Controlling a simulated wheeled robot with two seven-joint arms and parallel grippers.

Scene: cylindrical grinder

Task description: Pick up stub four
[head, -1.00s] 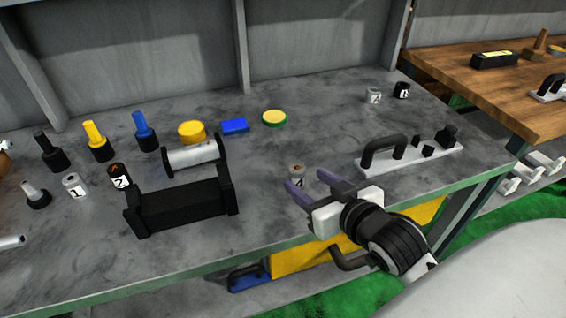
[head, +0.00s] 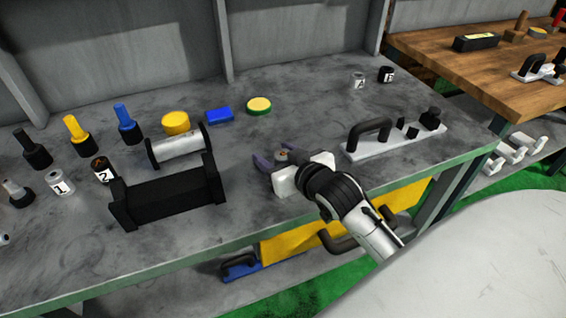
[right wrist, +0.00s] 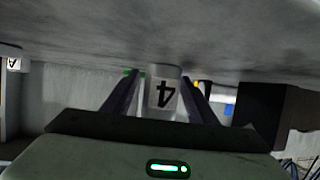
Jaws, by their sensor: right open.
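Stub four is a small light grey cylinder on the grey bench; its brownish top (head: 282,156) shows in the head view between the fingers of my right gripper (head: 277,158). In the right wrist view stub four (right wrist: 163,92) shows its white label with an upside-down 4. The two purple fingers of the right gripper (right wrist: 161,98) lie on either side of it, open, with a gap on both sides. In the head view the gripper hides the lower part of the stub. My left gripper is not in view.
A black cradle (head: 170,200) stands left of the right gripper, and a white plate with a black handle (head: 390,143) lies to its right. Stubs one (head: 60,183) and two (head: 101,170) stand far left.

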